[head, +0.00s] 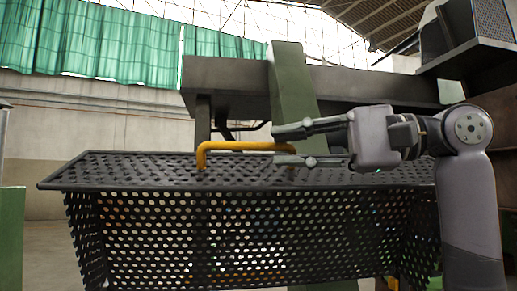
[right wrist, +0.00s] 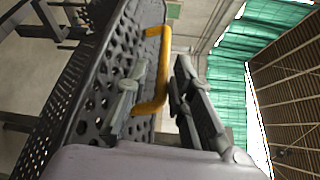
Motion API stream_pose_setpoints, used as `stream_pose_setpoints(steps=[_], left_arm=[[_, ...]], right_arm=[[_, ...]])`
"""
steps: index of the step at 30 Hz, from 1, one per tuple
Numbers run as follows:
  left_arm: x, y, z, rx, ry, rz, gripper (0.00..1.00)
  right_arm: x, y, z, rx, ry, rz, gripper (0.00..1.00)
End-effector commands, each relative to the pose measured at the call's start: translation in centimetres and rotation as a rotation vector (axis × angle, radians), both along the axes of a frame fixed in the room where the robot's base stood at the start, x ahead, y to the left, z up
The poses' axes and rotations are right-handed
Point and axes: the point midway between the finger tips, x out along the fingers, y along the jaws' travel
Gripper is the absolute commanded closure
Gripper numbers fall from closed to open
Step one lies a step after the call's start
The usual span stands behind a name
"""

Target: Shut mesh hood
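The mesh hood (head: 250,235) is a dark perforated metal box with a flat top panel and a sloping mesh front, in the middle of the head view. A yellow bar handle (head: 235,146) stands on its top panel. My right gripper (head: 277,146) comes in from the right with its fingers open, one above and one below the right end of the handle. My left gripper is not in view.
A green post (head: 290,85) and a dark horizontal beam (head: 225,75) stand close behind the hood. Dark machine parts (head: 480,55) are at the upper right, above my right arm. Open floor shows at the left of the hood.

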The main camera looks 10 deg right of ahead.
Motion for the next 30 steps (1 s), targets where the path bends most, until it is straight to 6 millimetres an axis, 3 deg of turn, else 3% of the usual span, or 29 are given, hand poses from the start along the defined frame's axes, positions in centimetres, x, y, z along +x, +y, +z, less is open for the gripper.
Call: stream_pose_setpoints(steps=[3,10,30], left_arm=[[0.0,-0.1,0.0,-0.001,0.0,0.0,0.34],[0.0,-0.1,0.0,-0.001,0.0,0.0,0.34],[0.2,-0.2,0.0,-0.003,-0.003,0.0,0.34]], right_arm=[[-0.9,-2.4,0.1,0.002,0.0,-0.004,0.8],[-1.9,-4.9,0.3,0.001,0.001,-0.001,0.8],[-2.1,-5.1,0.3,0.001,0.0,0.0,0.8]])
